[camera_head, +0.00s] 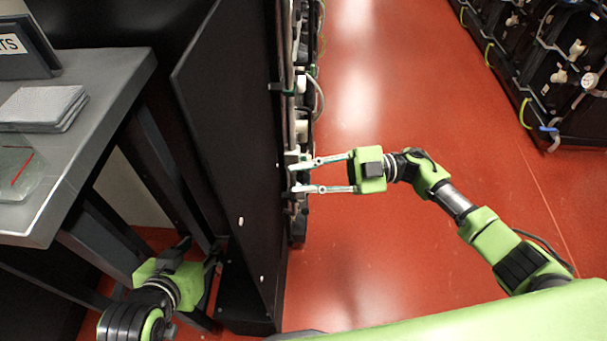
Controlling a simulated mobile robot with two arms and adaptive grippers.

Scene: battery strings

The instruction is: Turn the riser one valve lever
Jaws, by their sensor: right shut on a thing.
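My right gripper (292,179) reaches in from the right to the pipework on the black rack's side. Its two fingers are spaced apart and closed on a small part at the rack's edge, which I take to be the valve lever. The lever itself is mostly hidden by the fingertips and the panel edge, so its angle cannot be told. My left gripper (214,262) is low at the left, between the grey table and the black panel, away from the pipework. Its fingers are dark and partly hidden, so its opening is unclear.
The tall black panel (235,130) of the rack stands between my two grippers. A grey table (110,80) at left bears a folded grey cloth (42,106) and a clear item with a red line (18,172). Another rack (560,75) stands at upper right. The red floor between the racks is clear.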

